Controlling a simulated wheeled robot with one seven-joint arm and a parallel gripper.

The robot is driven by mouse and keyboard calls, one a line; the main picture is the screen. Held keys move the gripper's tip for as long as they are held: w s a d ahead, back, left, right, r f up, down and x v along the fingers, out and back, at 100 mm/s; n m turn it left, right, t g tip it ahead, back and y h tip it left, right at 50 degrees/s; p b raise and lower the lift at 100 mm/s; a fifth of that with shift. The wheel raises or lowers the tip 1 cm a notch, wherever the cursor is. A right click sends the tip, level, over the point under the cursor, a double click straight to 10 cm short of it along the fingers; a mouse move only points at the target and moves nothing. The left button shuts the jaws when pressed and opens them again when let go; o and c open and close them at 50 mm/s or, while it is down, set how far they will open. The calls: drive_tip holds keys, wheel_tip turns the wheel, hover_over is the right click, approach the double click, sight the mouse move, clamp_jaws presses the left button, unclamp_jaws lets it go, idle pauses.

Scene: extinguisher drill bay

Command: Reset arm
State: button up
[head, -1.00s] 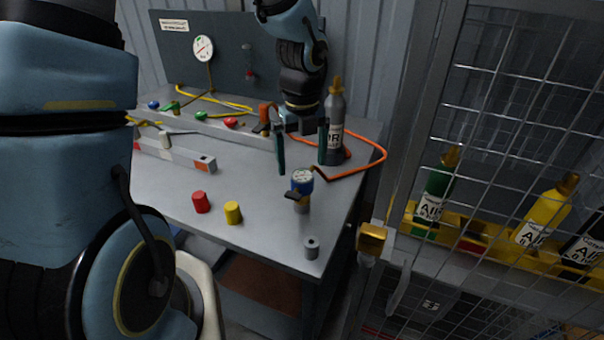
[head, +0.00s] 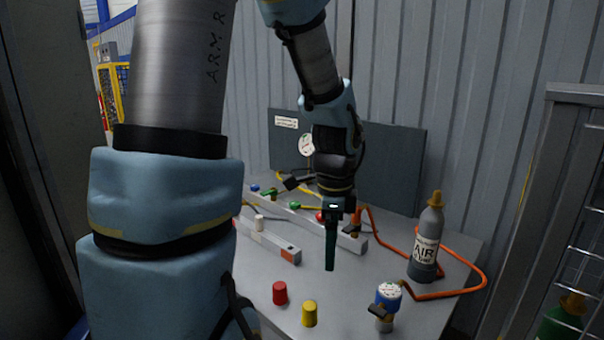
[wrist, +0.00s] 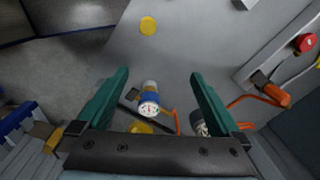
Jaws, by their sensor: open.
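My gripper (head: 330,266) hangs pointing down over the workbench (head: 262,320), left of the grey air bottle (head: 425,245) and clear of it. In the head view its fingers line up edge-on, so the gap does not show. In the wrist view my gripper (wrist: 160,76) has its two green fingers wide apart with nothing held. A blue-capped regulator with a round gauge (head: 388,297) stands at the bench front; in the wrist view the regulator (wrist: 149,103) appears between the fingers, below them. My arm is bent, coming down from the top of the head view.
A red cylinder (head: 280,292) and a yellow cylinder (head: 309,313) stand on the bench. An orange hose (head: 474,265) loops around the bottle. A dark panel (head: 395,165) with a gauge rises behind. A mesh cage (head: 590,175) is at the right.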

drive_tip(key=s+a+n+t, duration=0.1)
drive_tip(key=a+n, duration=1.2)
drive_tip(key=n, duration=0.6)
drive_tip(key=shift+s+r, duration=0.15)
drive_tip(key=shift+s, duration=0.2)
